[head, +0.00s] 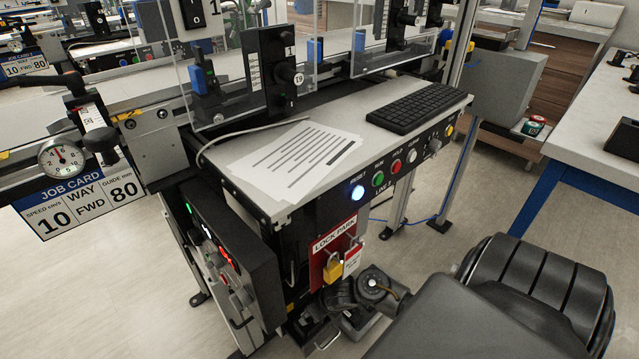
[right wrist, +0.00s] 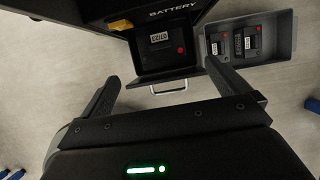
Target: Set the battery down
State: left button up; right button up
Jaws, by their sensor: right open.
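In the right wrist view, a black battery (right wrist: 165,44) with a white label reading 07/23 and a red dot lies in an open dark drawer (right wrist: 150,76) under the word BATTERY. Two similar dark batteries, a left one (right wrist: 217,43) and a right one (right wrist: 248,40), lie in a grey bin (right wrist: 286,40) beside the drawer. My right gripper (right wrist: 161,70) is open and empty, its fingers apart on either side of the drawer's front handle (right wrist: 169,89). My left gripper is not in view.
In the head view, a lock board (head: 328,245) with a yellow padlock (head: 333,268) hangs above the drawer area. A control box (head: 228,262) stands left of it. The shelf above holds a printed sheet (head: 295,158) and a keyboard (head: 418,107).

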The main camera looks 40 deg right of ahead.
jog(key=s+a+r+m+t, duration=0.1)
jog(key=s+a+r+m, duration=0.2)
jog(key=m, duration=0.8)
jog(key=s+a+r+m+t+y, duration=0.1)
jog(key=s+a+r+m, duration=0.2)
jog(key=m, duration=0.8)
jog(key=s+a+r+m+t, duration=0.1)
jog(key=s+a+r+m, duration=0.2)
jog(key=a+r+m, duration=0.4)
notch_tip(320, 180, up, 3)
jog(key=m, duration=0.3)
jog(key=shift+m+y, duration=0.4)
jog(key=shift+a+f, duration=0.1)
jog(key=shift+f, duration=0.1)
